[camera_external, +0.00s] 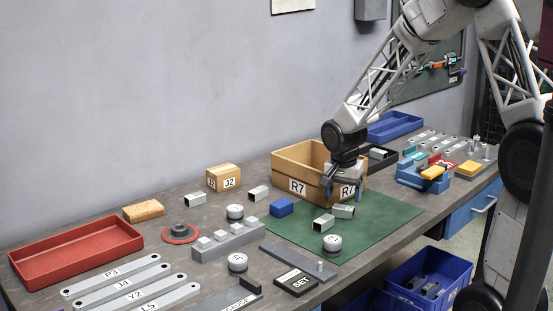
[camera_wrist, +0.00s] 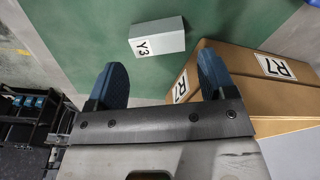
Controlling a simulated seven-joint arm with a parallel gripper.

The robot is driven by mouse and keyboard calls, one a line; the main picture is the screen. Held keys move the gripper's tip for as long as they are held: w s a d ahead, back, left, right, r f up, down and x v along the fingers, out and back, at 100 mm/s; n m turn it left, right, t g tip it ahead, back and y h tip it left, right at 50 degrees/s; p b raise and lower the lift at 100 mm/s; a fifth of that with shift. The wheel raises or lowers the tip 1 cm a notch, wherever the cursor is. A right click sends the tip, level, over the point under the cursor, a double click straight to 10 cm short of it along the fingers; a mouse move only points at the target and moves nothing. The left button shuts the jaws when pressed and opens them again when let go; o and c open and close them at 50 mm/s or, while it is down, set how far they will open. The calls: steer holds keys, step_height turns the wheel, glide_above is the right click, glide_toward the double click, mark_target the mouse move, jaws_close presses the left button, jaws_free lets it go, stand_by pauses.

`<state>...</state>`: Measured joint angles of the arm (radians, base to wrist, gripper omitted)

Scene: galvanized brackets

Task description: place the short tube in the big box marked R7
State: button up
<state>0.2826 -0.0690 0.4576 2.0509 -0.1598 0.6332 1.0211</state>
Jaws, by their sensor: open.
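The big box marked R7 (camera_external: 290,163) is an open-topped tan box at the back of the green mat. It also shows at the right of the wrist view (camera_wrist: 240,83). Short grey square tubes (camera_external: 323,222) and (camera_external: 343,211) lie close together on the mat in front of it; another tube (camera_external: 258,193) lies left of the mat. A grey piece labelled Y3 (camera_wrist: 172,33) lies on the mat beyond my fingertips in the wrist view. My gripper (camera_external: 343,190) is open and empty, in front of the box's right part. It also shows in the wrist view (camera_wrist: 162,80).
A blue block (camera_external: 281,207) and a round weight (camera_external: 332,243) stand near the tubes. A grey stepped block (camera_external: 228,240) stands left of the mat. A black tray (camera_external: 380,160) sits right of the box. The mat's right part (camera_external: 390,213) is clear.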

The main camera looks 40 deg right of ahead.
mark_target(344, 207)
stand_by(0.3)
steer(key=shift+d+f, duration=0.15)
steer(key=shift+f, duration=1.15)
steer(key=shift+d+f, duration=0.15)
steer(key=shift+f, duration=1.1)
steer(key=c, duration=0.8)
steer(key=shift+r, duration=0.2)
steer(key=shift+r, duration=0.5)
step_height(344, 207, up, 2)
steer(key=shift+r, duration=0.1)
steer(key=s+a, duration=0.1)
steer(key=s, duration=0.4)
steer(key=s+a+r, duration=0.1)
steer(key=s+a, duration=0.1)
steer(key=s, duration=0.3)
steer(key=s+a, duration=0.2)
steer(key=s, duration=0.3)
steer(key=shift+s+r, duration=0.1)
steer(key=shift+r, duration=0.1)
